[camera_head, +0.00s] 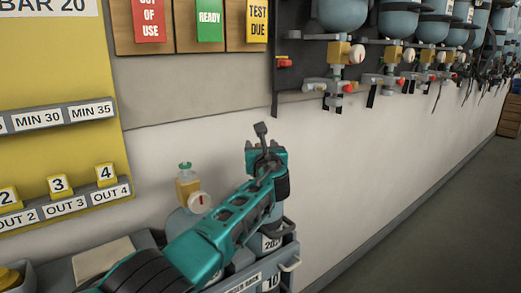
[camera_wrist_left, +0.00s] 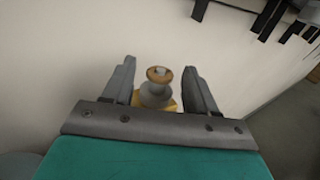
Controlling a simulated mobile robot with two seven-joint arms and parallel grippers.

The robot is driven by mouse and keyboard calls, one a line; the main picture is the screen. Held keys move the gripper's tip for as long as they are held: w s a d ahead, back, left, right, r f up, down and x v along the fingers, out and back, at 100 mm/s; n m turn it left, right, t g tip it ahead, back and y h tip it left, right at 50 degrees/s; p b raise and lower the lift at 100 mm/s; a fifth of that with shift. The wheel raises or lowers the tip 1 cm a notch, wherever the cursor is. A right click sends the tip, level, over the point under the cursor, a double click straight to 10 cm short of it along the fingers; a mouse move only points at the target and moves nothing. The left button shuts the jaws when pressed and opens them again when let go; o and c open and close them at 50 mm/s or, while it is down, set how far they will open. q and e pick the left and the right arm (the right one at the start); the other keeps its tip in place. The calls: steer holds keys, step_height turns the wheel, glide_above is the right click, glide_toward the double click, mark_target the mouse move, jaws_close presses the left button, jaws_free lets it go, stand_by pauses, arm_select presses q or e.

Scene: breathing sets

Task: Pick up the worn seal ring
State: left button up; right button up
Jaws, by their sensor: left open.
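My left gripper (camera_head: 264,146) reaches out above the cylinders beside the white wall, its jaws apart. In the left wrist view my left gripper (camera_wrist_left: 160,75) has one finger on each side of a grey valve fitting (camera_wrist_left: 155,95) with a yellow base. A brown-orange ring (camera_wrist_left: 152,74) sits at the top of this fitting, around a small pale centre; it looks like the worn seal ring. Gaps show between the fitting and both fingers. In the head view the ring cannot be made out, and my gripper and arm cover that spot. My right gripper is not in view.
A cylinder rack (camera_head: 285,262) with numbered labels stands below my left arm. A yellow board (camera_head: 60,140) with numbered tags is at left. Hanging breathing sets (camera_head: 400,60) line the wall at upper right.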

arm_select(q)
steer(key=shift+c, duration=0.3)
jaws_close()
stand_by(0.3)
steer(key=shift+r, duration=0.15)
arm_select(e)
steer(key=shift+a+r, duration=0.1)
arm_select(q)
steer(key=shift+r, duration=0.3)
step_height(320, 180, up, 6)
steer(key=p, duration=0.2)
steer(key=shift+f+p, duration=0.15)
steer(key=shift+p, duration=0.2)
step_height(320, 180, up, 18)
steer(key=p, duration=0.7)
steer(key=shift+f, duration=0.25)
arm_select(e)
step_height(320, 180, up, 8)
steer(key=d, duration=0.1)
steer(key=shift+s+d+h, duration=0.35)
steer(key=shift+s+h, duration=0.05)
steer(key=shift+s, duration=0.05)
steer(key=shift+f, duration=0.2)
